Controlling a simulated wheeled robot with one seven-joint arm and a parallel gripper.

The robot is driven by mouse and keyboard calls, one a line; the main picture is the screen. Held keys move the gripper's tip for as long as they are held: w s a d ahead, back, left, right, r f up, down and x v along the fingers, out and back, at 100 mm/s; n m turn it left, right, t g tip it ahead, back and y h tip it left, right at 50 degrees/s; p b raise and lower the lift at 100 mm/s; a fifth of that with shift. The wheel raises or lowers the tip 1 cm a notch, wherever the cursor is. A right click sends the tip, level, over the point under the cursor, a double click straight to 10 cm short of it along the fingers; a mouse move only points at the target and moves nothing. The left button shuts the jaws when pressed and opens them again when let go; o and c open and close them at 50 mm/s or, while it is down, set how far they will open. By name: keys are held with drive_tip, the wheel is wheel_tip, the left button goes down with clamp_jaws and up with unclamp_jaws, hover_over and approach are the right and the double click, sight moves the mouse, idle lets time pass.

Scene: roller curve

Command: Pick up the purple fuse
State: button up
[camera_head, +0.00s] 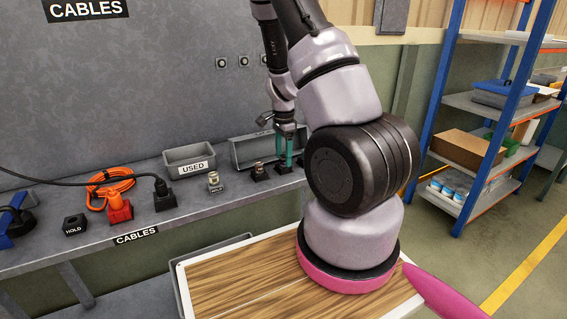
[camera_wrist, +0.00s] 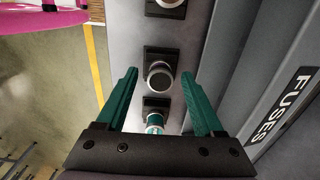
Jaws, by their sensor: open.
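My gripper (camera_wrist: 158,76) shows in the wrist view with its two teal fingers apart and nothing held. It also shows in the head view (camera_head: 289,152), low over the bench at the fuse row. Between the fingertips in the wrist view is a round fuse with a dark top and a pale, faintly purple rim (camera_wrist: 159,79), in a black square holder. It looks the most like the purple fuse, but its colour is hard to tell. A teal-and-white fuse (camera_wrist: 155,121) sits nearer the palm. Another fuse (camera_wrist: 170,3) is cut off at the top edge.
Two pale-topped fuses (camera_head: 214,180) (camera_head: 259,170) stand on the bench left of my gripper. A grey bin labelled FUSES (camera_wrist: 283,105) runs along the wall side. A USED bin (camera_head: 190,160), an orange cable (camera_head: 112,184) and plugs lie left. Shelving (camera_head: 480,103) stands right.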

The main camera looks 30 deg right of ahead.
sight(284, 156)
drive_tip(key=shift+f, duration=0.55)
clamp_jaws()
drive_tip(key=shift+r, duration=0.15)
wheel_tip(284, 156, up, 9)
drive_tip(key=shift+r, duration=0.2)
drive_tip(key=shift+f, duration=1.1)
